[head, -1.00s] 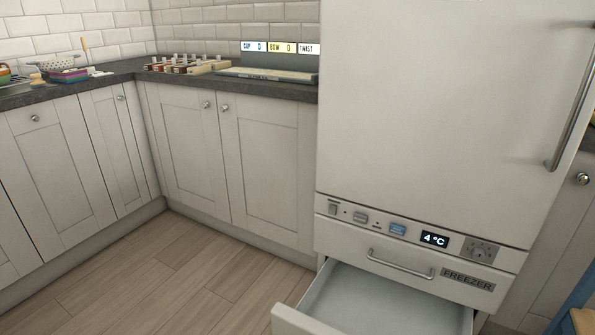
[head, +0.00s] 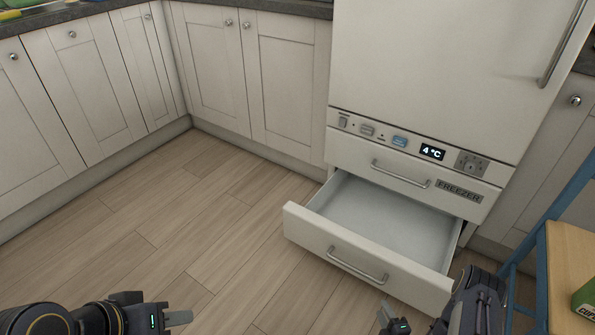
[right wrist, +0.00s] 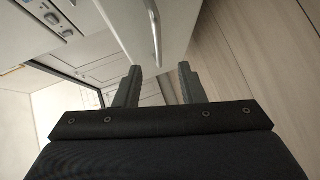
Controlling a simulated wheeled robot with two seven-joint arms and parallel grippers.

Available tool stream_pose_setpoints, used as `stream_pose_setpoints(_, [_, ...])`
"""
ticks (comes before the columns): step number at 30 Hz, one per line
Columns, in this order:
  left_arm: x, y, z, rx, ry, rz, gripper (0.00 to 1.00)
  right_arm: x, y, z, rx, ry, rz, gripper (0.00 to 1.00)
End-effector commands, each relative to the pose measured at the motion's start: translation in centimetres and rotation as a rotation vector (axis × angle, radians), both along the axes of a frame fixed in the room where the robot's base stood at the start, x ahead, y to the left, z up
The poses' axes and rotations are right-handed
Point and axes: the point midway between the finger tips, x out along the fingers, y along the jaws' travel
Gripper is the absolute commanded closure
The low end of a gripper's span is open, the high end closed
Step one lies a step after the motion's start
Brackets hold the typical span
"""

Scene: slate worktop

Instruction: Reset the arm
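My left gripper (head: 170,317) is low at the left of the head view, over the wooden floor, with part of it cut off by the bottom edge. I cannot tell how far its fingers are apart. My right gripper (head: 395,322) is at the bottom edge of the head view, in front of the pulled-out drawer. The right wrist view shows its two fingers (right wrist: 158,85) spread with nothing held between them. The drawer handle (right wrist: 153,28) shows beyond the fingertips, apart from them.
The lower freezer drawer (head: 365,262) stands open and looks empty. The fridge-freezer (head: 440,60) has its upper door shut. A blue-framed stool (head: 570,265) with a green box (head: 585,297) stands at the right. The wooden floor (head: 190,230) at the left is clear.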

Motion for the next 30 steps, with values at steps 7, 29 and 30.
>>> stream_pose_setpoints(7, [0.0,0.0,0.0,0.0,0.0,0.0,0.64,4.5,-3.8,3.9,0.035,0.102,-0.059,0.64])
stream_pose_setpoints(29, [0.0,0.0,0.0,0.0,0.0,0.0,0.64,3.7,-6.8,36.0,0.785,0.571,-0.648,0.64])
stream_pose_setpoints(30, [0.0,0.0,0.0,0.0,0.0,0.0,0.64,2.3,-6.0,37.4,0.845,0.597,-0.676,0.64])
